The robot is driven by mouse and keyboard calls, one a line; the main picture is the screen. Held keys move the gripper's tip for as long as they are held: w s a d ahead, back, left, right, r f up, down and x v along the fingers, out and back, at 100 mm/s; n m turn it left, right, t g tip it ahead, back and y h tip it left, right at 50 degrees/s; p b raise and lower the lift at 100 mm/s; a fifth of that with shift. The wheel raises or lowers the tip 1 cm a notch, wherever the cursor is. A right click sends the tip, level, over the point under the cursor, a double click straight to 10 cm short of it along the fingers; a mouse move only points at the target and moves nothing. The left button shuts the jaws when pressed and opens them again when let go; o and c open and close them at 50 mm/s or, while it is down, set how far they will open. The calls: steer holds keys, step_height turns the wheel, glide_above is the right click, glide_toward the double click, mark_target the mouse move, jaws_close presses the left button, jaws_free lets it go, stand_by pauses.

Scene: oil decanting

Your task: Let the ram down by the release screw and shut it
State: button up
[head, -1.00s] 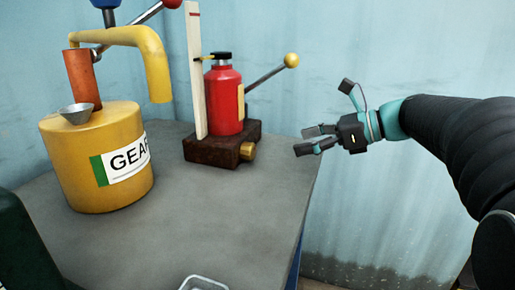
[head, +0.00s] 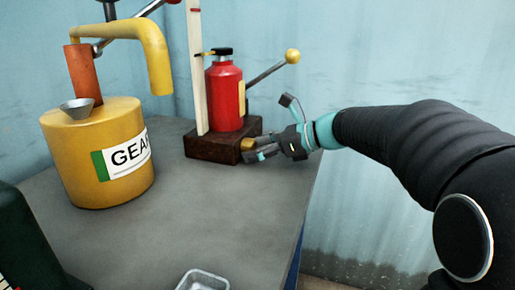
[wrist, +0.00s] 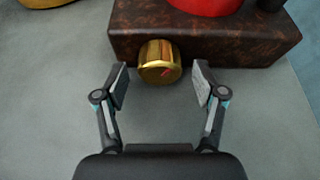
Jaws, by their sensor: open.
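The red bottle jack (head: 225,95) stands on a dark brown base (head: 212,147) near the table's back right. Its brass release screw (head: 247,145) sticks out of the base's front, partly covered by my gripper in the head view. The screw (wrist: 160,62) is plain in the wrist view, with a red mark on its face. My gripper (wrist: 160,84) is open, one finger on each side of the screw and a little short of it, apart from it. In the head view my gripper (head: 254,150) is at the base's right front. The jack's lever (head: 268,73) slants up to a yellow knob.
A yellow gear oil can (head: 100,175) with a curved spout and a small funnel (head: 77,107) stands to the left. A pale upright scale (head: 197,75) rises beside the jack. A clear tray (head: 203,281) lies at the front. The grey tabletop (head: 190,215) between is clear.

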steer(key=shift+c, duration=0.2)
steer(key=c, duration=1.1)
steer(key=shift+f+n+t+b, duration=0.15)
steer(key=shift+n+t+b, duration=0.15)
steer(key=shift+b, duration=0.3)
steer(key=shift+n+b, duration=0.3)
steer(key=o, duration=1.1)
steer(key=shift+o, duration=0.2)
steer(key=shift+d+r, duration=0.1)
steer(key=shift+r, duration=0.1)
steer(key=v, duration=1.1)
steer(key=shift+s+d+r, duration=0.25)
steer(key=shift+s, duration=0.1)
